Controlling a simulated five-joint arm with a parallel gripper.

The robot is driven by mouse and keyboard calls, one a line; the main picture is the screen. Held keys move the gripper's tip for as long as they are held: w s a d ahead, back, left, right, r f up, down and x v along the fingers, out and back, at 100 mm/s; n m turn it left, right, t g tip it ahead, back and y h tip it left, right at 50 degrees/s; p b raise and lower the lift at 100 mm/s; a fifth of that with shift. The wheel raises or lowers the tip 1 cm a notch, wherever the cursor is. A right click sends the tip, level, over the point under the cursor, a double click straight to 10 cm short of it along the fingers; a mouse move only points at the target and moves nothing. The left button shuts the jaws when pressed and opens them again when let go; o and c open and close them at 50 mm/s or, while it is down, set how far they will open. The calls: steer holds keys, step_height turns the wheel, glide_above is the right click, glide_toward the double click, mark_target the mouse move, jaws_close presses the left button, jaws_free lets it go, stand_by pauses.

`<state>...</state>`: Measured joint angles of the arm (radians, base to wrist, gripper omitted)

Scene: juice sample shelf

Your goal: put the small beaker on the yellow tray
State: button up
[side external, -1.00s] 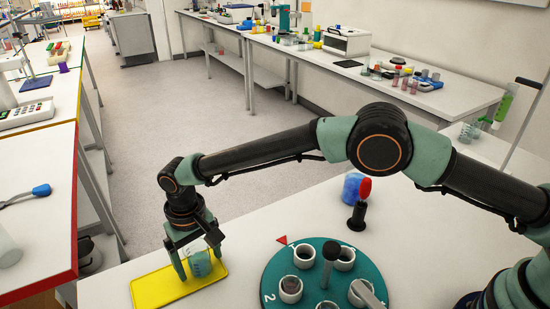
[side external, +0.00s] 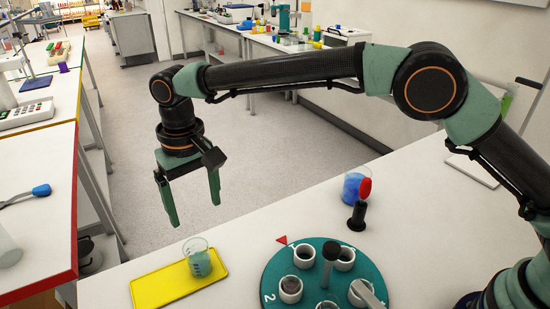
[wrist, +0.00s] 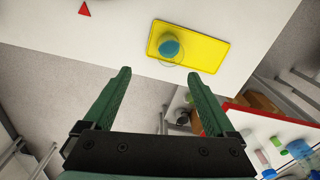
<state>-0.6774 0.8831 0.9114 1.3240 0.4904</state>
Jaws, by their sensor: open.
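The small beaker (side external: 198,259) is clear glass with teal-blue contents. It stands upright on the yellow tray (side external: 157,288), toward the tray's far right part. In the wrist view the beaker (wrist: 169,47) shows on the yellow tray (wrist: 210,50), ahead of my fingers. My gripper (side external: 192,213) is open and empty, raised clear above the beaker and tray. Its two spread green fingers (wrist: 156,90) also show in the wrist view with nothing between them.
A teal round carousel (side external: 275,258) with several white cups stands right of the tray. A red triangle (side external: 281,240) marks the table beside the carousel.

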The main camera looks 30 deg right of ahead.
steer(key=s+d+r+m+t, duration=0.1)
steer(key=d+r, duration=0.5)
steer(key=d, duration=0.3)
steer(key=d+r+t, duration=0.1)
steer(key=d+r, duration=0.5)
steer(key=d, duration=0.4)
steer(key=s+d+f+m+t, duration=0.1)
steer(key=s+d+f+t, duration=0.1)
steer(key=s+d, duration=1.2)
steer(key=shift+d+t, duration=0.7)
steer(key=shift+d, duration=0.35)
